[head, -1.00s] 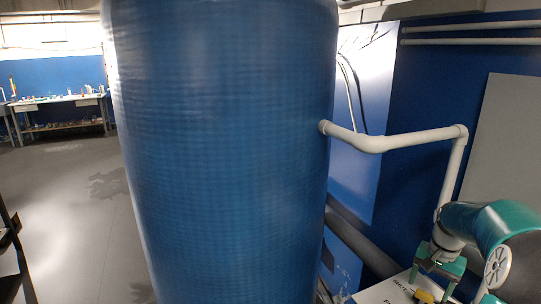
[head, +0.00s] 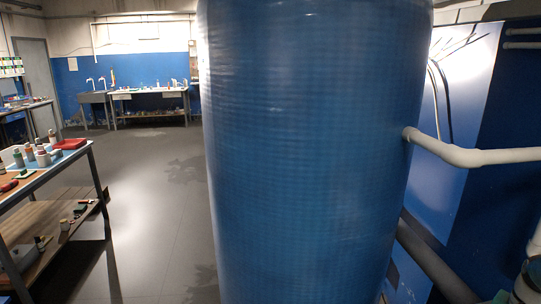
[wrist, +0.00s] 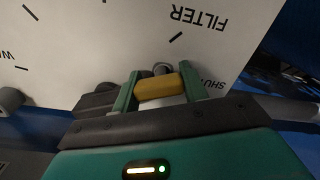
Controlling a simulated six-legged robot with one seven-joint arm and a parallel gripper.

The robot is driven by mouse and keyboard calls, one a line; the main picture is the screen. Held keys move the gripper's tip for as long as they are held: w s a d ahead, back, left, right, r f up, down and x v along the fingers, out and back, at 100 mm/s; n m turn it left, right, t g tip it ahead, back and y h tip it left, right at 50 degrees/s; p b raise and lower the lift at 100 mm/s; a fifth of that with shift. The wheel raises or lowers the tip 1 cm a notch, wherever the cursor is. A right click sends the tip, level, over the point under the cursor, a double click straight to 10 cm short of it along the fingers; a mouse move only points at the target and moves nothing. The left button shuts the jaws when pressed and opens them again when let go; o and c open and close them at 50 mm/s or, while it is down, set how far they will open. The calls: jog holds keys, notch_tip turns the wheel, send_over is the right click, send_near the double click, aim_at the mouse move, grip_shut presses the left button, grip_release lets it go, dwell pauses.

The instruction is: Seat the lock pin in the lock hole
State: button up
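In the wrist view my gripper (wrist: 160,88) has its two green fingers on either side of a small yellow piece (wrist: 157,89), which spans the gap between them. It may be the lock pin's grip; no pin shaft shows. Behind it is a white panel (wrist: 115,45) lettered "FILTER" and partly "SHU". A grey round part (wrist: 163,69) shows just past the yellow piece, and a dark block (wrist: 95,100) lies left of the fingers. I cannot make out the lock hole. In the head view the gripper is out of frame; only a bit of my arm shows at lower right.
A tall blue tank (head: 310,150) fills the middle of the head view, with a white pipe (head: 470,155) leaving it at right. A shelf table (head: 75,165) with bottles stands at left, a workbench (head: 150,92) at the back. The floor (head: 150,220) between is open.

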jog(key=c, duration=0.4)
jog(key=shift+w+d+g+y, duration=0.45)
jog(key=shift+g+y, duration=0.45)
dwell(0.5)
jog(key=o, duration=1.3)
jog(key=shift+c, duration=0.2)
jog(key=shift+s+d, duration=0.2)
